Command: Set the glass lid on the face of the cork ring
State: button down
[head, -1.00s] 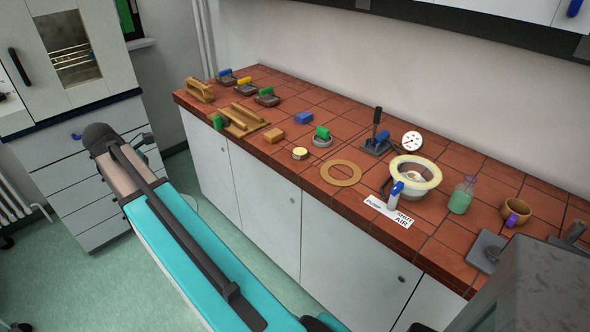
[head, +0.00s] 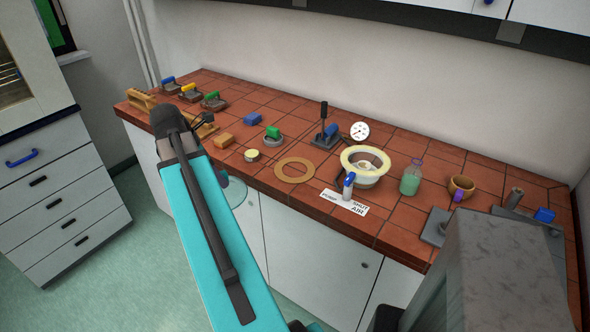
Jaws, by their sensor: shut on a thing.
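The glass lid (head: 238,192) is a clear, faintly green disc to the right of my arm in the head view. It hangs in front of the bench's front edge, and its left part is hidden behind my arm. My gripper (head: 222,178) is mostly hidden by the arm, with a dark part showing at the lid; it is shut on the lid. The cork ring (head: 294,181) is a flat tan ring lying on the tiled bench, to the right of the lid and apart from it. Its upper face is bare.
A cream-rimmed bowl (head: 370,179), a white-and-blue bottle (head: 348,187) and a sign (head: 343,202) stand right of the ring. A green-filled bottle (head: 410,181) stands farther right.

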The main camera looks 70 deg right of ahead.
jog(key=s+d, duration=0.3)
jog(key=s, duration=0.5)
jog(key=s+d+r, duration=0.1)
jog(key=s+d, duration=0.3)
jog(key=s, duration=0.4)
jog(key=shift+d+r, duration=0.2)
jog(key=shift+r, duration=0.1)
jog(key=shift+d, duration=0.1)
jog(key=d+f+p, duration=0.1)
jog(key=d+p, duration=0.3)
jog(key=d, duration=1.1)
jog(key=shift+w+d+f, duration=0.2)
jog(key=shift+d+f, duration=0.05)
jog(key=shift+d, duration=0.15)
jog(key=shift+f+p, duration=0.1)
jog(key=shift+p, duration=0.25)
jog(key=shift+f+p, duration=0.7)
jog(key=shift+f, duration=1)
jog(key=shift+f, duration=0.1)
